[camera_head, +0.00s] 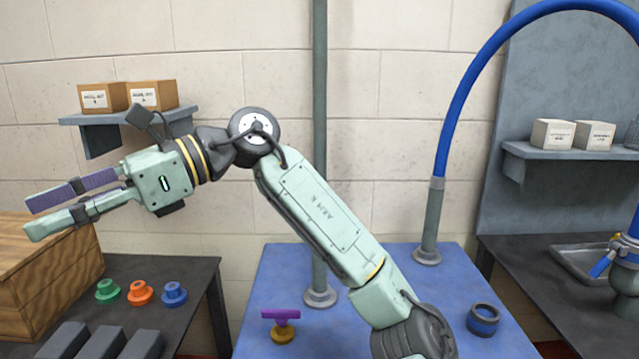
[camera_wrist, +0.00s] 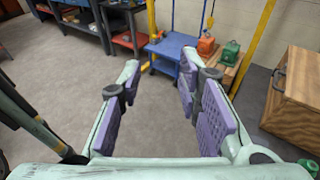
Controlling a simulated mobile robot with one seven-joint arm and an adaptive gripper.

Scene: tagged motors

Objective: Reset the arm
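My pale green arm reaches up from the lower right and bends at its elbow toward the left in the head view. My gripper (camera_head: 34,214) is at the left, in the air above the wooden crate and pointing left, slightly downward. Its purple-padded fingers are apart with nothing between them.
A wooden crate (camera_head: 35,285) stands on the dark left table (camera_head: 195,275), beside green, orange and blue flanged pieces (camera_head: 140,292). A wall shelf (camera_head: 90,118) holds two boxes. The blue table (camera_head: 350,338) carries a purple-topped piece (camera_head: 281,318), a blue ring (camera_head: 483,320) and posts.

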